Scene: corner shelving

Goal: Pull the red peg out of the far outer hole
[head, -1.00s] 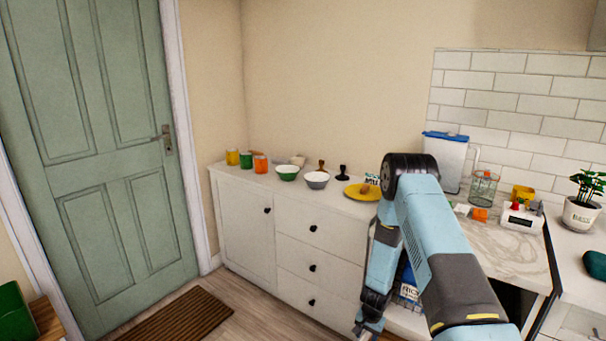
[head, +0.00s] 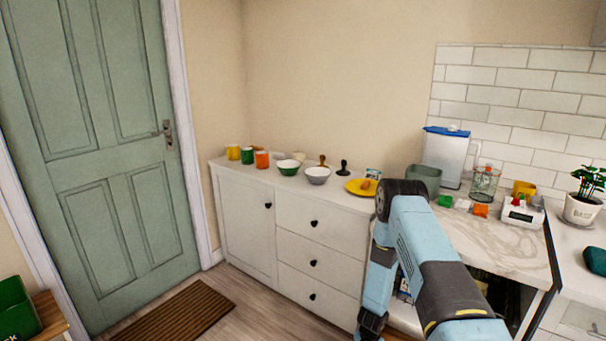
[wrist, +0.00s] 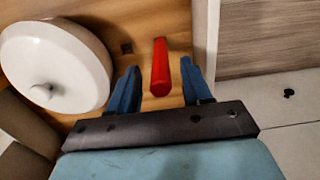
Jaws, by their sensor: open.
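The red peg (wrist: 160,68) shows in the wrist view, rising from a wooden surface (wrist: 90,14). My gripper (wrist: 160,64) is open, with one blue finger on each side of the peg. Gaps show between the peg and both fingers, and nothing is held. A small dark square hole (wrist: 127,47) is in the wood, left of the peg. The peg's foot and its hole cannot be made out. In the head view the peg is not visible, and my gripper is out of frame below.
A white round lidded object (wrist: 55,66) stands close left of my gripper. A pale upright panel (wrist: 205,35) is close on the right. In the head view, a white drawer cabinet (head: 240,220) and a marble-topped counter (head: 500,245) stand beside my arm.

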